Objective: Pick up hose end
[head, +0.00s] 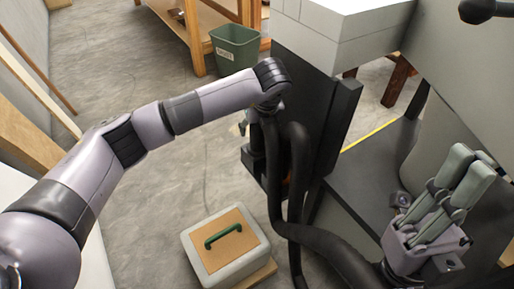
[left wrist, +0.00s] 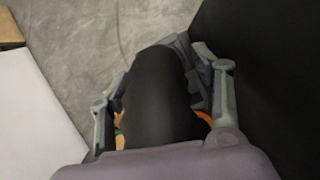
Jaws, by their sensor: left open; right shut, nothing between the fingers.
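The black hose (head: 283,205) runs down beside a dark upright panel and bends right along the floor toward my right gripper. Its upper end is partly hidden behind my left wrist in the head view. In the left wrist view a thick black piece of hose (left wrist: 158,100) fills the middle. My left gripper (left wrist: 165,95) is open, with one finger on each side of it; contact cannot be told. My right gripper (head: 474,168) is shut and empty, its fingers pointing up at the right, apart from the hose end.
A grey box with a wooden lid and green handle (head: 224,237) stands on the floor below. A green bin (head: 235,48) stands by a wooden bench (head: 199,35) behind. The dark machine panel (head: 318,120) is close right of my left wrist. Floor between box and bin is clear.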

